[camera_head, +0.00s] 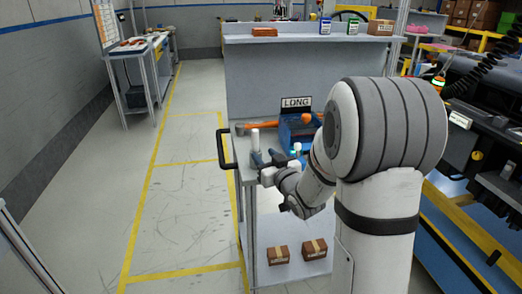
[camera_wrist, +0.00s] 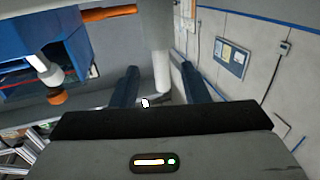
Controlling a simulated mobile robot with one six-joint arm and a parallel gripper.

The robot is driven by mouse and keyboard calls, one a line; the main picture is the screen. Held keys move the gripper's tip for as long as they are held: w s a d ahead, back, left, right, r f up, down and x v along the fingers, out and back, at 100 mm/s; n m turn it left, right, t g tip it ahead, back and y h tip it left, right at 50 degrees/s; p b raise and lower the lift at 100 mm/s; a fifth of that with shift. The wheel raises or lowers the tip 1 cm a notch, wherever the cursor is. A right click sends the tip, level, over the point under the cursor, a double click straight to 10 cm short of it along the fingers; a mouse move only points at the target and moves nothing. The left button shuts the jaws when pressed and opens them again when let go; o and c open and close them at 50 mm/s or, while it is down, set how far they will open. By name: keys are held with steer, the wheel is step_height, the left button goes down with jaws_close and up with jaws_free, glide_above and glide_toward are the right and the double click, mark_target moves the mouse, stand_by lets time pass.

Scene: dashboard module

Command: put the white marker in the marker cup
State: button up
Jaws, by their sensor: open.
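A white upright cylinder (camera_head: 255,138), which looks like the white marker, stands near the left edge of the grey cart top. It also shows in the wrist view (camera_wrist: 157,35), between and beyond the fingers. My gripper (camera_head: 264,157) is open with nothing held. Its blue fingers (camera_wrist: 158,68) point toward the cylinder; I cannot tell whether they reach around it. I cannot make out a marker cup for certain.
A blue bin (camera_head: 290,132) labelled LONG stands on the cart, close to the gripper, and an orange-handled tool (camera_head: 275,125) lies behind the cylinder. A black cart handle (camera_head: 221,150) juts out left. Brown boxes (camera_head: 278,255) sit on the lower shelf. The floor at left is clear.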

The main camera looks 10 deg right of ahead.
steer(key=s+f+m+g+h, duration=0.1)
steer(key=s+g, duration=0.6)
steer(key=s, duration=0.8)
steer(key=s+f+m+g+h, duration=0.2)
steer(key=s+g, duration=0.6)
steer(key=s, duration=0.8)
steer(key=shift+s+a+f+g+h, duration=0.2)
steer(key=shift+a+f+g+h, duration=0.15)
steer(key=shift+f+h, duration=0.5)
steer(key=shift+a, duration=0.1)
steer(key=shift+r, duration=0.1)
